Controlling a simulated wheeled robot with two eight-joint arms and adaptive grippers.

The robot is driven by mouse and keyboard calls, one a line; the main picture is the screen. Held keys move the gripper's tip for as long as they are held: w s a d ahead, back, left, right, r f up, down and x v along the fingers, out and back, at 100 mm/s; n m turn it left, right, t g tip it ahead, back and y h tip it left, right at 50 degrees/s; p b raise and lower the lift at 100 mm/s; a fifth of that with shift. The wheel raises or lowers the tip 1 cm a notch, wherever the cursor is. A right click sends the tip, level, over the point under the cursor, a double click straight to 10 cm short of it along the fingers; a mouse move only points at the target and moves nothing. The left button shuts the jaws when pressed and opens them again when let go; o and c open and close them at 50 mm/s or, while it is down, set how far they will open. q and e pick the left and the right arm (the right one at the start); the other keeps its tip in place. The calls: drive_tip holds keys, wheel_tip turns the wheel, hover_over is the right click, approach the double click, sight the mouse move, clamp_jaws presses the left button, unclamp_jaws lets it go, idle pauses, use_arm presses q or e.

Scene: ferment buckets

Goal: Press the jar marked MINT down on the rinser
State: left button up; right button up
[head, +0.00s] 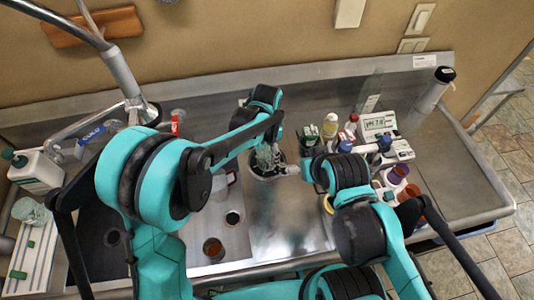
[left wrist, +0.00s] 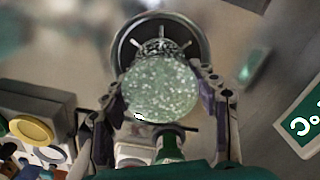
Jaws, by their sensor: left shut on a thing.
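A clear, pale green speckled glass jar (left wrist: 160,88) is between the fingers of my left gripper (left wrist: 160,96), which is shut on it. In the head view the jar (head: 265,155) is small and partly covered by my left gripper (head: 268,148). The rinser (left wrist: 206,40) is a round dark ring with spokes. The jar overlaps it in the left wrist view; whether they touch is unclear. The rinser also shows in the head view (head: 267,176). No MINT marking is readable on the jar. My right gripper (head: 291,171) is beside the rinser's right side, its jaws too small to judge.
Several bottles and a small meter (head: 378,124) crowd the counter right of the rinser. A brown jar (head: 213,248) and a dark round hole lie front left. A tap (head: 118,70) and white canister (head: 36,172) are at left. The steel front (head: 290,225) is clear.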

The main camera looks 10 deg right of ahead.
use_arm(q)
drive_tip(key=shift+r, duration=0.15)
drive_tip(key=shift+r+p, duration=2.65)
drive_tip(key=shift+r, duration=1.25)
drive_tip(key=shift+f, duration=0.1)
